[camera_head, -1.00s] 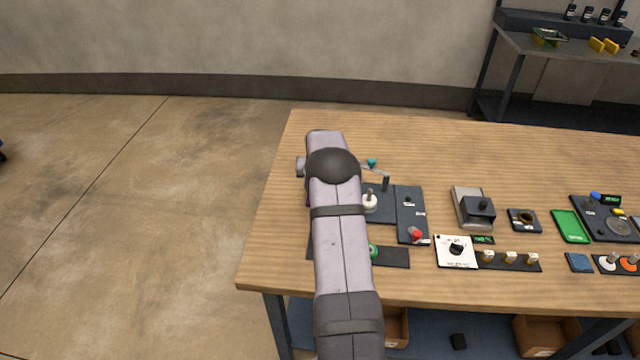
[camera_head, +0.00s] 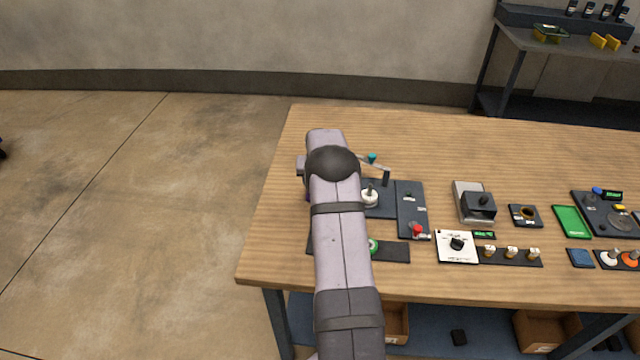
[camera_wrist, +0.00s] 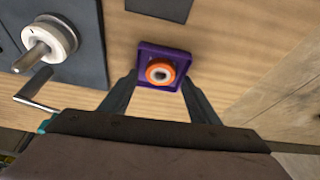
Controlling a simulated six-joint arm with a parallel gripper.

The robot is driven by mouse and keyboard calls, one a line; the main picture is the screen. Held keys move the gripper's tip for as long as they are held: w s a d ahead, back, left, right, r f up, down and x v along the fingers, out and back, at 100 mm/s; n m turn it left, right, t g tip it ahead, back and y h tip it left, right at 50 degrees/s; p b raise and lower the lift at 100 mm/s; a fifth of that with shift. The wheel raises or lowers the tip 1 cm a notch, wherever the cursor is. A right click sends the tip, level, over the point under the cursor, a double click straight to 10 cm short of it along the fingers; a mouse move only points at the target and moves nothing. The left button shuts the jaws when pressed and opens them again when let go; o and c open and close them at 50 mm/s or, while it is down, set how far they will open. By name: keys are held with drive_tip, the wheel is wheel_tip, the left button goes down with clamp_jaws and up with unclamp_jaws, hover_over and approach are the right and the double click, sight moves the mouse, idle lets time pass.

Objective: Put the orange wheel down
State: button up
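The orange wheel (camera_wrist: 160,72) is a small orange ring with a pale hub in the wrist view. It sits on a purple square holder (camera_wrist: 176,53), and I cannot tell how firmly it is seated. My gripper (camera_wrist: 158,80) has its two dark fingers spread on either side of the wheel, with visible gaps between them and the ring. It appears open and holds nothing. In the head view, my arm hides the gripper and the wheel.
A dark panel (camera_wrist: 84,62) with a white-collared peg (camera_wrist: 45,45) and a metal crank arm (camera_wrist: 36,92) stands close left of my gripper. Switch panels and a green tray (camera_head: 572,221) fill the table's right. Bare wood (camera_head: 430,140) lies behind them.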

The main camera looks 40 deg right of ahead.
drive_tip(key=shift+r, duration=0.1)
drive_tip(key=shift+r+p, duration=0.7)
drive_tip(key=shift+r, duration=0.1)
drive_tip(key=b+v, duration=0.4)
drive_tip(key=v, duration=0.7)
drive_tip(key=shift+r, duration=0.25)
drive_tip(key=shift+a, duration=0.15)
drive_tip(key=s+a+f+n+g+y, duration=0.15)
drive_tip(key=s+a, duration=0.35)
drive_tip(key=a, duration=0.6)
drive_tip(key=s+a+n+y, duration=0.1)
drive_tip(key=s+a+n, duration=0.25)
drive_tip(key=a, duration=0.75)
drive_tip(key=s+a+f+n+g, duration=0.1)
drive_tip(key=s+a, duration=0.4)
drive_tip(key=s, duration=0.4)
drive_tip(key=s+a+f+n+g, duration=0.1)
drive_tip(key=s+a+f+n, duration=0.1)
drive_tip(key=s+a, duration=0.4)
drive_tip(key=s, duration=0.3)
drive_tip(key=shift+s+a+f, duration=0.35)
